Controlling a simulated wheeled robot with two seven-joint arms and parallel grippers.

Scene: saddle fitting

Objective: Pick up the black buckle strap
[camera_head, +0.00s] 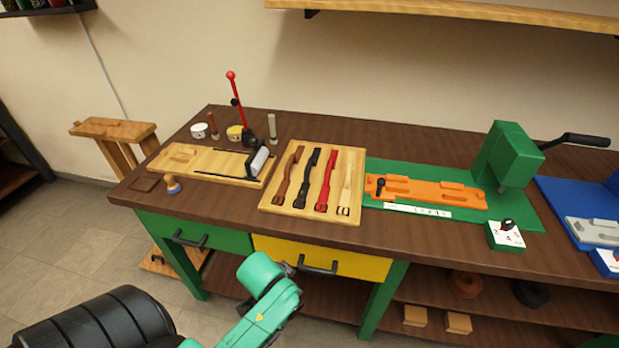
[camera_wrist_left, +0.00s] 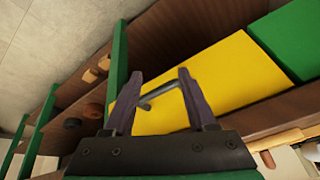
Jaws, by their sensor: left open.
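The black buckle strap (camera_head: 307,178) lies on a light wooden board (camera_head: 268,202) on the workbench, between a brown strap (camera_head: 287,176) and a red strap (camera_head: 327,181). A cream strap (camera_head: 346,184) lies at the right end of the row. The black strap's buckle end points toward the bench front. My left gripper (camera_wrist_left: 159,78) is open and empty in the left wrist view, with the yellow drawer and its handle seen beyond its fingers. In the head view my left arm is in front of the bench, below the board, and its fingers are mostly hidden. My right gripper is not in view.
The yellow drawer (camera_head: 350,262) has a dark handle (camera_head: 318,268) under the bench's front edge. Left of the board is a wooden fixture (camera_head: 185,157) with a red-knobbed lever (camera_head: 237,100). Right of it is a green press (camera_head: 508,155) with an orange fixture (camera_head: 430,190).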

